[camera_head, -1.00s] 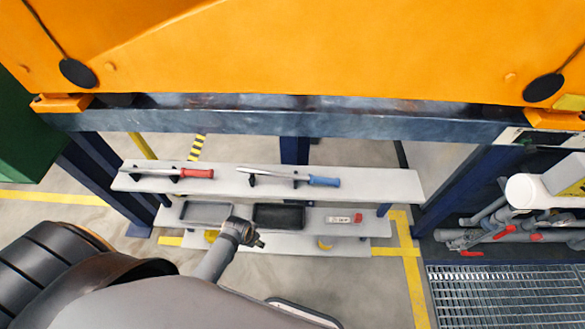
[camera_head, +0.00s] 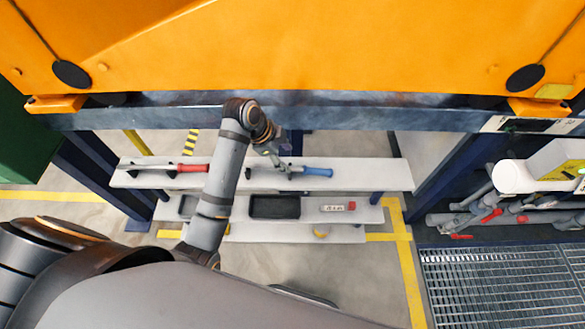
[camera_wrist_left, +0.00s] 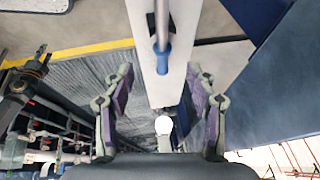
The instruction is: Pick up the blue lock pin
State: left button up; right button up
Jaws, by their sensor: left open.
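The blue lock pin (camera_head: 318,172) lies along the upper white shelf, its grey shaft on small dark holders and its blue handle to the right. My left gripper (camera_head: 273,153) is open and empty, reaching over the shelf close to the pin's shaft. I cannot tell its exact height above the shelf. In the left wrist view the blue handle (camera_wrist_left: 162,54) shows ahead, between the two spread fingers of the left gripper (camera_wrist_left: 160,80) and apart from both. My right gripper is in neither view.
A red-handled pin (camera_head: 192,168) lies on the same upper shelf (camera_head: 375,175), left of my arm. The lower shelf holds a black tray (camera_head: 274,207) and a red-and-white item (camera_head: 338,206). A dark beam (camera_head: 370,115) and orange machine (camera_head: 300,50) overhang the shelves.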

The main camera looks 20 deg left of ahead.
aim_at(299, 168)
pick_arm(q)
jog(key=x, duration=0.7)
jog(key=p+x, duration=0.1)
jog(key=x, duration=0.2)
jog(key=shift+w+d+f, duration=0.1)
jog(key=shift+w+d, duration=0.05)
jog(key=shift+w, duration=0.15)
grip_shut()
